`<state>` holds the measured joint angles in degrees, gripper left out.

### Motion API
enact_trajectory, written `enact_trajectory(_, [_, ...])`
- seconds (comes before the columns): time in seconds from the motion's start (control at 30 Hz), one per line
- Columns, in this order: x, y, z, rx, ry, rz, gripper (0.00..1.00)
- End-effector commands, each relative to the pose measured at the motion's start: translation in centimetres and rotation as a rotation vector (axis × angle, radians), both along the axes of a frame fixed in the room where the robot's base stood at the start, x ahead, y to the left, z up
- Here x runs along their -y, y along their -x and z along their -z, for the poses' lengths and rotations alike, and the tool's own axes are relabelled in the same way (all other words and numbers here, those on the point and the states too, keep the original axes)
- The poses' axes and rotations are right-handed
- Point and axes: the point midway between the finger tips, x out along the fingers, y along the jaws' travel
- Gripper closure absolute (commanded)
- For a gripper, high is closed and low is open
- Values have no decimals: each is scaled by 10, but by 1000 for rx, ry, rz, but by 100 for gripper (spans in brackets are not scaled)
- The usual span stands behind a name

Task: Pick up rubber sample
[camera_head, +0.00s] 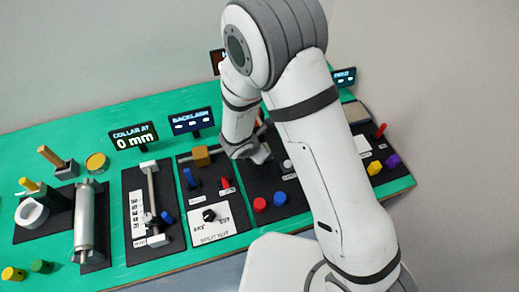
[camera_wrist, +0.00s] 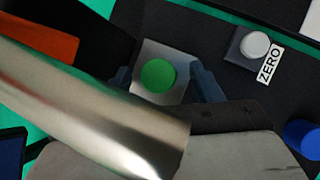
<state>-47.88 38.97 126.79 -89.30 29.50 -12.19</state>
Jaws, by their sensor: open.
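A round green piece (camera_wrist: 158,75) sits on a pale square block (camera_wrist: 176,92) in the wrist view. It may be the rubber sample, but no label confirms it. My gripper (camera_wrist: 163,88) is open, with a dark blue-grey finger on each side of the block. I cannot tell whether the fingers touch it. In the head view my gripper (camera_head: 260,155) points down over the middle of the bench, and my arm hides much of what lies under and behind it. A shiny metal cylinder (camera_wrist: 95,110) crosses the wrist view's lower left, close to the camera.
A white button (camera_wrist: 255,45) labelled ZERO and a blue knob (camera_wrist: 303,138) lie right of the block. An orange part (camera_wrist: 38,38) is at upper left. The green bench (camera_head: 100,118) carries fixtures, a red knob (camera_head: 260,204), a blue knob (camera_head: 280,198) and upright displays (camera_head: 190,121).

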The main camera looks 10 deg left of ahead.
Motion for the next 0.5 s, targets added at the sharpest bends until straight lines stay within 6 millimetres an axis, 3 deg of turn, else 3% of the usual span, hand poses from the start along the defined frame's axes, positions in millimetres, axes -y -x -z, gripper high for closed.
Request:
enact_trajectory(0.1, [0, 0, 0, 0, 0, 0, 42])
enact_trajectory(0.5, [0, 1, 0, 0, 1, -1, 74])
